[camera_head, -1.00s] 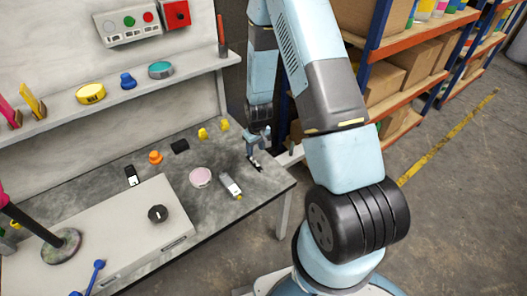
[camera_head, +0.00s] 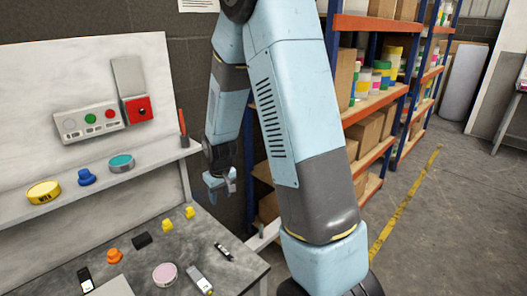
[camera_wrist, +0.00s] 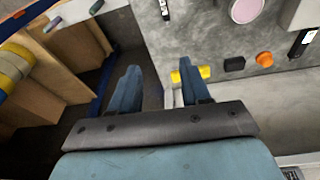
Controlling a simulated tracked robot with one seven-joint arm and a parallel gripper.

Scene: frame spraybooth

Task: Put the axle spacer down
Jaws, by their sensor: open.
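A small dark, elongated piece (camera_head: 224,251) with a pale patch lies on the grey worktop near its right edge. It is the likeliest axle spacer, but I cannot tell for sure. It also shows at the top edge of the wrist view (camera_wrist: 165,9). My gripper (camera_head: 219,187) is raised above the worktop's back right corner, apart from this piece. In the wrist view its two fingers (camera_wrist: 160,88) are spread with nothing between them.
A shelf (camera_head: 140,170) runs along the back wall. Storage racks (camera_head: 385,100) stand at the right.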

